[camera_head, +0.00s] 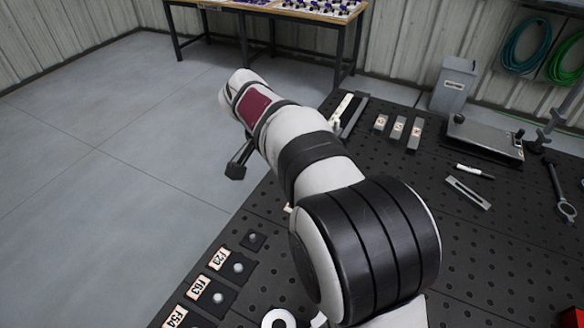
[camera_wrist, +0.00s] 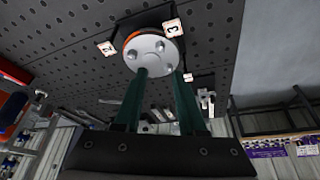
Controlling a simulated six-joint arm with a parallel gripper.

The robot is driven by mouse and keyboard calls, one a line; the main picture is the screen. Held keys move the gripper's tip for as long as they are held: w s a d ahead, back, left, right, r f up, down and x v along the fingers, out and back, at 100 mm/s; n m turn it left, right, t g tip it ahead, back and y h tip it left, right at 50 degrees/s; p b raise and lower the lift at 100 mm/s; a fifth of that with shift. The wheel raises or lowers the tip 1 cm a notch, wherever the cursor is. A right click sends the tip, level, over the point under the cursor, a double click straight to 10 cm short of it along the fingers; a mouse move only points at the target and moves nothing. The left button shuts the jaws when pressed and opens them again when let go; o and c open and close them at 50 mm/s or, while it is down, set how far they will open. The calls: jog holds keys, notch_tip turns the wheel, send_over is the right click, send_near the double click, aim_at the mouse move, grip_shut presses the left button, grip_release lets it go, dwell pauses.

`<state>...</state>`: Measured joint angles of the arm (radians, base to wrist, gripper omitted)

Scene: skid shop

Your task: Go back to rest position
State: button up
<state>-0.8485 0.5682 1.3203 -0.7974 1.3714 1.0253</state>
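My arm reaches from the lower right toward the upper left in the head view, over the bench's left edge. My gripper (camera_wrist: 161,76) shows in the wrist view as two dark green fingers with a clear gap between them. Beyond the fingertips is a round pale disc (camera_wrist: 153,48) with grey bolt heads and an orange rim. I cannot tell whether the fingertips touch it. Nothing is visible between the fingers. In the head view, the gripper is mostly hidden by my arm.
The perforated black bench (camera_head: 470,255) holds labelled blocks (camera_head: 398,128), a grey vise-like plate (camera_head: 487,137), a wrench (camera_head: 560,190) and labelled pads (camera_head: 212,292). Open floor (camera_head: 95,150) lies left; another table (camera_head: 270,12) stands behind.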

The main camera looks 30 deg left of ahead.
jog(key=shift+v, duration=0.9)
jog(key=s+d+r+g, duration=0.1)
jog(key=s+d, duration=0.2)
jog(key=d, duration=0.4)
jog(key=s+d+r+g+y, duration=0.1)
jog(key=s+d, duration=0.2)
jog(key=d, duration=0.5)
jog(key=s+d+g, duration=0.1)
jog(key=s+d, duration=0.3)
jog(key=d, duration=0.3)
jog(key=s+d+f+y, duration=0.1)
jog(key=s+d+f, duration=0.1)
jog(key=s, duration=0.5)
jog(key=s+d+f+g+y, duration=0.1)
jog(key=s+d+f, duration=0.2)
jog(key=s, duration=0.5)
jog(key=shift+d+m+y, duration=0.3)
jog(key=shift+d+m, duration=0.1)
jog(key=shift+d, duration=0.1)
